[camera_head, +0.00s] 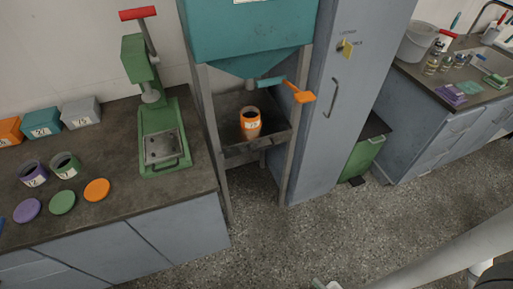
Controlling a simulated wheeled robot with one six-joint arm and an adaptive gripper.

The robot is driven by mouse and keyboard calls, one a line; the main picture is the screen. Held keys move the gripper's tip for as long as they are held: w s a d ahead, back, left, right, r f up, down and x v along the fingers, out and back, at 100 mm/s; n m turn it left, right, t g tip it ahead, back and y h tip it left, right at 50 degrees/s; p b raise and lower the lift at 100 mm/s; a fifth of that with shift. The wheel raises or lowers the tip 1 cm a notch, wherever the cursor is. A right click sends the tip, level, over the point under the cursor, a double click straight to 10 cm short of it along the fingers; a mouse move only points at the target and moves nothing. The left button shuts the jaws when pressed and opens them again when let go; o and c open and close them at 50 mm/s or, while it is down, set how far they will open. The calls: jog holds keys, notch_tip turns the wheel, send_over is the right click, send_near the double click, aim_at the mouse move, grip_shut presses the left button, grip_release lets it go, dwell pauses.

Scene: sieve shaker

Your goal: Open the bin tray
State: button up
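A dark grey tray (262,147) with a raised front lip sits in the frame under a teal hopper (250,35). An orange cup (250,123) with a white label stands upright in it. The hopper's outlet has a teal lever with an orange end (304,96). A green bin (362,158) with a dark top stands on the floor right of the tall cabinet. I cannot tell which of these the task calls the bin tray. My arm crosses the lower right corner. My gripper's fingers do not show.
The left bench (110,210) holds a green press (165,140), two open cups, loose lids and small labelled boxes. A tall grey cabinet (345,95) with a handle stands beside the hopper frame. A right counter (470,95) carries jars and a sink. The speckled floor in front is clear.

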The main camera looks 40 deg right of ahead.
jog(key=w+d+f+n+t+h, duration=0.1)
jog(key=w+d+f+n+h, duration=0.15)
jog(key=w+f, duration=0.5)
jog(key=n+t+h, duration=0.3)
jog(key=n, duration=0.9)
send_near(263, 148)
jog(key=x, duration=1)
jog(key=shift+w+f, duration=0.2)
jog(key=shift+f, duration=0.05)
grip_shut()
